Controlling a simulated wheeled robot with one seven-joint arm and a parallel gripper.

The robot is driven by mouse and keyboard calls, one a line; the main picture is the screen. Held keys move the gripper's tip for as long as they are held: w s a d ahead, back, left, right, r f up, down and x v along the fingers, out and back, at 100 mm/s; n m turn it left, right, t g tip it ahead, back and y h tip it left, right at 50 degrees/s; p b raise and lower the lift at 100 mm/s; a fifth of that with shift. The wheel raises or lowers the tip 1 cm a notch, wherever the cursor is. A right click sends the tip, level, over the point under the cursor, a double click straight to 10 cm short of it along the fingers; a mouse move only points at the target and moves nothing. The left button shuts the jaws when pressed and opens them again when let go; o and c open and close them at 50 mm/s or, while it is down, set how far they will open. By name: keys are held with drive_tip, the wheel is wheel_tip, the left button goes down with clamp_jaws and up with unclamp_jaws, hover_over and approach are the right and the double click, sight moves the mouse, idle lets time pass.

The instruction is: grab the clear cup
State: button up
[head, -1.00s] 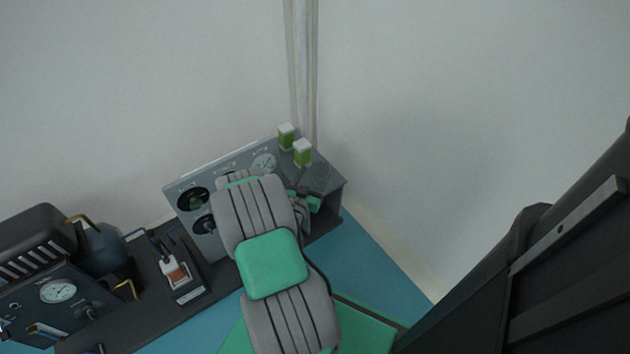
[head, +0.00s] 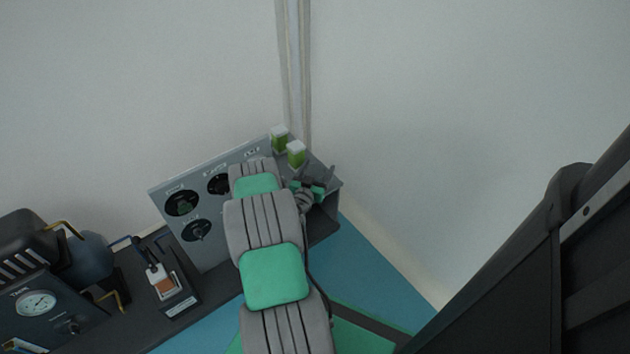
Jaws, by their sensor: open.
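Two small containers, clear-looking at the top and green below, stand upright on the far right part of the grey instrument box. The first container (head: 279,139) is farther back and the second container (head: 296,154) is nearer. I cannot tell which of them is the clear cup; no other cup shows. My gripper (head: 318,174) is open, just right of and a little below the nearer container in the picture. It appears apart from both containers, and nothing shows between its fingers. My arm hides part of the box front.
The grey instrument box (head: 189,237) with black dials stands on a dark shelf (head: 215,288) against the wall. A soldering stand (head: 172,295) and a dark gauge unit (head: 65,325) are at left. Pale vertical pipes (head: 294,70) rise behind the containers.

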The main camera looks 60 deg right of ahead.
drive_tip(key=c, duration=1.1)
